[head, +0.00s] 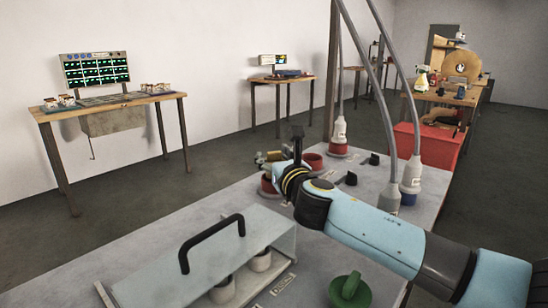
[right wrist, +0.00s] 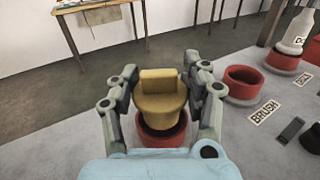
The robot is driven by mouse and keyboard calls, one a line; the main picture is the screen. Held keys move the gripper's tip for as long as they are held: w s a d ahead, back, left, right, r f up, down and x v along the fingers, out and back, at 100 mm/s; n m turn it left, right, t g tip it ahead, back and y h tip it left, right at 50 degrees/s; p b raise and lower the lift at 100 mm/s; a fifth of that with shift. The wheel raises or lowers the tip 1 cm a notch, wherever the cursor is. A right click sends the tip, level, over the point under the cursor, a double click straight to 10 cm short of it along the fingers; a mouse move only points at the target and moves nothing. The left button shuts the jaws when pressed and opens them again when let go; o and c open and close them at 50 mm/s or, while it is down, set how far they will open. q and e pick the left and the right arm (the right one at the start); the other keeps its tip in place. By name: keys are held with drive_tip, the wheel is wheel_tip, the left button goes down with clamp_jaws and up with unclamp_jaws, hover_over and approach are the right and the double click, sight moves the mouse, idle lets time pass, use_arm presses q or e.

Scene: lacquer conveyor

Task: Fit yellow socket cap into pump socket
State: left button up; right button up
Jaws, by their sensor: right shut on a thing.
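The yellow socket cap (right wrist: 162,101) is between the fingers of my right gripper (right wrist: 164,88), which is shut on it. The cap is upright, with a raised flat tab on top. Directly below it in the right wrist view is a red round socket (right wrist: 163,143). The cap hides most of the socket's opening, and I cannot tell whether the two touch. In the head view, this red socket (head: 268,185) shows partly behind my right wrist. My left gripper is not in view.
A second red socket (right wrist: 243,82) stands to the right, beside a BRUSH label (right wrist: 264,112). White hose nozzles (head: 338,131) stand farther along the bench.

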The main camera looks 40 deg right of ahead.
drive_tip(key=shift+f+b, duration=1.1)
drive_tip(key=shift+f, duration=0.45)
drive_tip(key=o, duration=1.2)
drive_tip(key=shift+a, duration=0.1)
wheel_tip(320, 180, up, 10)
